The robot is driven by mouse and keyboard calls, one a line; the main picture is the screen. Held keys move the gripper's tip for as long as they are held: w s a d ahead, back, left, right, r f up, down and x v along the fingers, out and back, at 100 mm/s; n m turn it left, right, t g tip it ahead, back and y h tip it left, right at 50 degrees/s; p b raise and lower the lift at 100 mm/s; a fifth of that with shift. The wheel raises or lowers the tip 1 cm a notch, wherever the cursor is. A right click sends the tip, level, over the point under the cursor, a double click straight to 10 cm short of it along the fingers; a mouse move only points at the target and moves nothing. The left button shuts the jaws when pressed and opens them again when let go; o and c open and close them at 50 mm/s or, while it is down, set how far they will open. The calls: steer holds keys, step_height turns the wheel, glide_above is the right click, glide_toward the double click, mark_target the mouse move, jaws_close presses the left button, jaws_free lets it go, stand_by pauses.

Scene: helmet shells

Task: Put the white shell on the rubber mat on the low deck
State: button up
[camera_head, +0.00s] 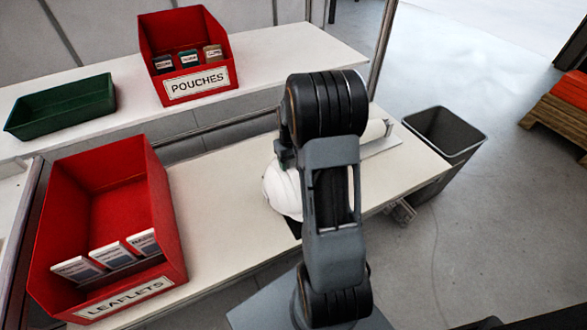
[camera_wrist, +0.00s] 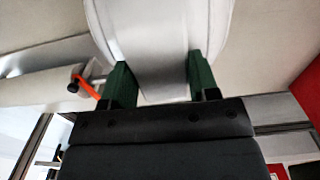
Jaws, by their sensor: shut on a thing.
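The white shell (camera_head: 281,190) is in the head view at the middle of the low deck (camera_head: 225,205), partly hidden behind my arm. In the wrist view the shell (camera_wrist: 155,40) fills the top middle, with a part of it between the two green fingers of my gripper (camera_wrist: 160,82). The gripper is shut on this part. In the head view my arm hides most of the gripper. A small dark patch, perhaps the rubber mat (camera_head: 294,229), shows just below the shell at the deck's front edge. I cannot tell whether the shell touches it.
A red leaflets bin (camera_head: 165,215) stands left on the low deck. A red pouches bin (camera_head: 215,45) and a green tray (camera_head: 62,106) are on the upper shelf. A white roll (camera_head: 376,131) lies right of my arm. A grey waste bin (camera_head: 445,140) stands beyond the deck's right end.

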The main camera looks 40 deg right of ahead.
steer(key=shift+d+f, duration=0.25)
steer(key=shift+w+d+f, duration=0.1)
steer(key=shift+d+f, duration=0.1)
steer(key=shift+f, duration=1.55)
steer(key=shift+f+b, duration=0.15)
steer(key=shift+b, duration=0.2)
steer(key=o, duration=1.5)
steer(key=shift+c, duration=0.2)
step_height(320, 180, up, 12)
steer(key=shift+f+p, duration=0.25)
steer(key=shift+p, duration=0.6)
steer(key=s+a+r+t, duration=0.1)
steer(key=s+a+r, duration=0.2)
steer(key=s+a, duration=0.4)
steer(key=s+a+r+n+t, duration=0.1)
steer(key=s+a+r+t, duration=0.1)
steer(key=s+a+r, duration=0.2)
steer(key=shift+s+a, duration=1.75)
steer(key=shift+a, duration=1.9)
steer(key=shift+r, duration=0.15)
